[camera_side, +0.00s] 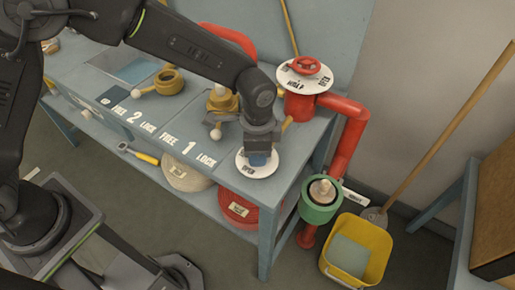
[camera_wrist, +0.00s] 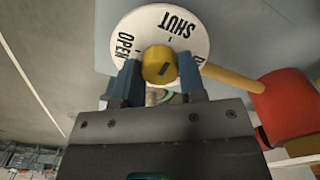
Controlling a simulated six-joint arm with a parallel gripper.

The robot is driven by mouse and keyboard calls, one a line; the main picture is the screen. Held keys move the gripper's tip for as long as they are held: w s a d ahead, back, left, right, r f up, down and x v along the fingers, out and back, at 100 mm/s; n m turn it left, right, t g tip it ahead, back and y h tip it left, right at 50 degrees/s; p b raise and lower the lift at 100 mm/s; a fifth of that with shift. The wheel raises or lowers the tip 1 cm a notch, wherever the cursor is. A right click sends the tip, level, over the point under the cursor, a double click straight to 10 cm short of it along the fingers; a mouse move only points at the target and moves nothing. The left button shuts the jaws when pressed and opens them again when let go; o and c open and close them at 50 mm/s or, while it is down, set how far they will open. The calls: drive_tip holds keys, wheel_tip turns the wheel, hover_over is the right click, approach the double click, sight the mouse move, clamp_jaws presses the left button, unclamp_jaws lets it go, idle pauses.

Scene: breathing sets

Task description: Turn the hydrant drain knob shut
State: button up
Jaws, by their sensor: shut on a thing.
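The drain knob (camera_wrist: 160,65) is a round yellow cap with a short dark mark on its top. It sits in front of a white dial (camera_wrist: 135,27) lettered OPEN and SHUT. My gripper (camera_wrist: 160,88) has its blue fingers on either side of the knob, closed on it. In the side view my gripper (camera_side: 260,157) points down at the dial (camera_side: 245,169) near the bench's front right corner, and hides the knob. A yellow rod (camera_wrist: 232,80) runs from beside the knob toward a red body at right in the wrist view.
A red hydrant wheel (camera_side: 305,66) over another white dial and a red pipe (camera_side: 347,140) stand close behind my gripper. Brass couplings (camera_side: 169,80) sit on the bench left. A yellow bucket (camera_side: 374,235), green ring (camera_side: 320,212) and broom (camera_side: 455,122) are at right.

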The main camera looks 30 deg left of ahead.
idle(0.3)
drive_tip(key=o, duration=0.9)
wheel_tip(320, 180, up, 14)
drive_tip(key=shift+f, duration=0.1)
idle(0.3)
